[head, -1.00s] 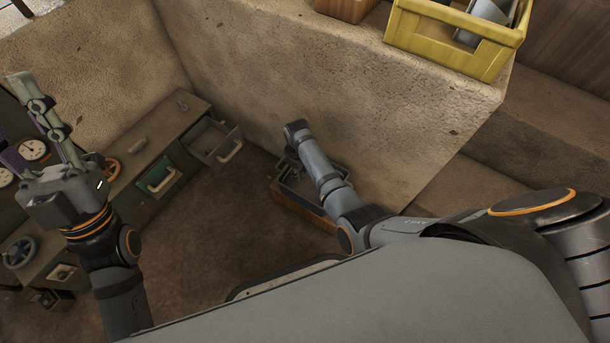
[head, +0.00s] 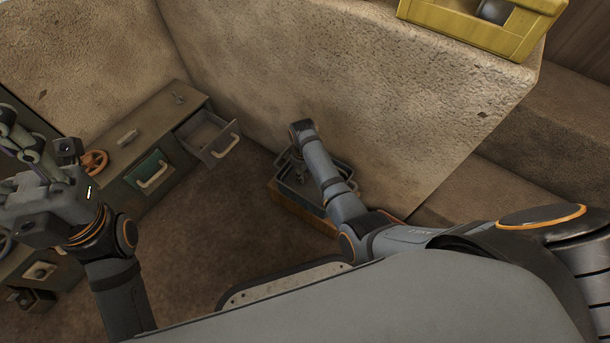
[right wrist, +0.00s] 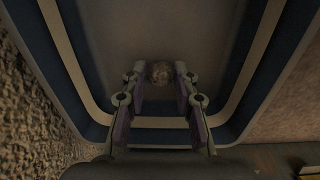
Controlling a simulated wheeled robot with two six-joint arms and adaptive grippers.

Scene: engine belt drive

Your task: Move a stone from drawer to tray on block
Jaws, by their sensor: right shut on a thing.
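A small pale stone (right wrist: 160,72) is between the fingertips of my right gripper (right wrist: 160,82), which is shut on it. In the right wrist view the stone is over the floor of the tray (right wrist: 262,52), near one end. In the head view my right gripper (head: 298,172) points down into the grey tray (head: 284,187), which rests on a brown wooden block (head: 303,210). The forearm hides part of the tray. The drawer (head: 208,140) stands open at the cabinet's right end.
A long cabinet (head: 130,145) with a green-fronted drawer (head: 152,171) and an orange handwheel (head: 95,162) runs along the left. A rough wall (head: 370,90) rises behind the tray. A yellow crate (head: 470,28) sits on top of it. The floor between cabinet and block is clear.

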